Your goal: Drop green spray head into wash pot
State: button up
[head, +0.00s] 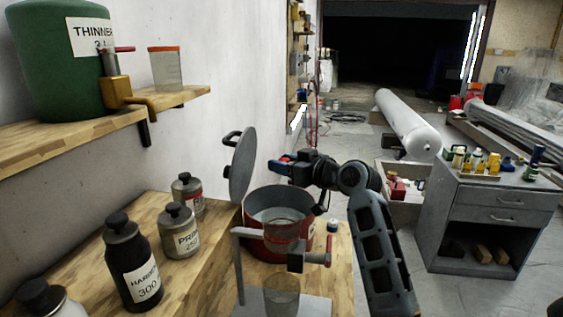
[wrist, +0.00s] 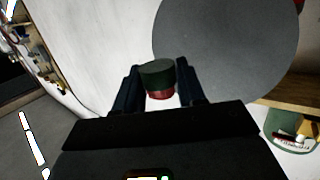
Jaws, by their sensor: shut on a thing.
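My gripper (head: 281,166) is at the left end of my arm, above the back of the wash pot, next to its raised lid. In the wrist view my gripper (wrist: 162,88) is shut on the green spray head (wrist: 158,76), which has a dark green top and a red band. In the head view the spray head is mostly hidden by the fingers. The red wash pot (head: 252,246) stands open on the wooden bench, grey inside. Its round grey lid (head: 242,165) stands upright at the left; the lid (wrist: 225,45) also fills the upper right of the wrist view.
A grey stand (head: 238,265) with a clear cup and a beaker (head: 282,292) is in front of the pot. Several bottles, including a black hardener bottle (head: 132,265), stand on the left bench. A grey cabinet (head: 485,230) with small bottles is at right.

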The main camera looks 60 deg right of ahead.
notch_tip(320, 180, down, 4)
jog(key=shift+b, duration=1.1)
jog(key=o, duration=1.1)
jog(key=shift+o, duration=0.2)
jog(key=shift+s, duration=0.15)
jog(key=b+v, duration=0.1)
jog(key=v, duration=0.6)
jog(key=shift+s+b, duration=0.3)
jog(key=shift+b, duration=0.1)
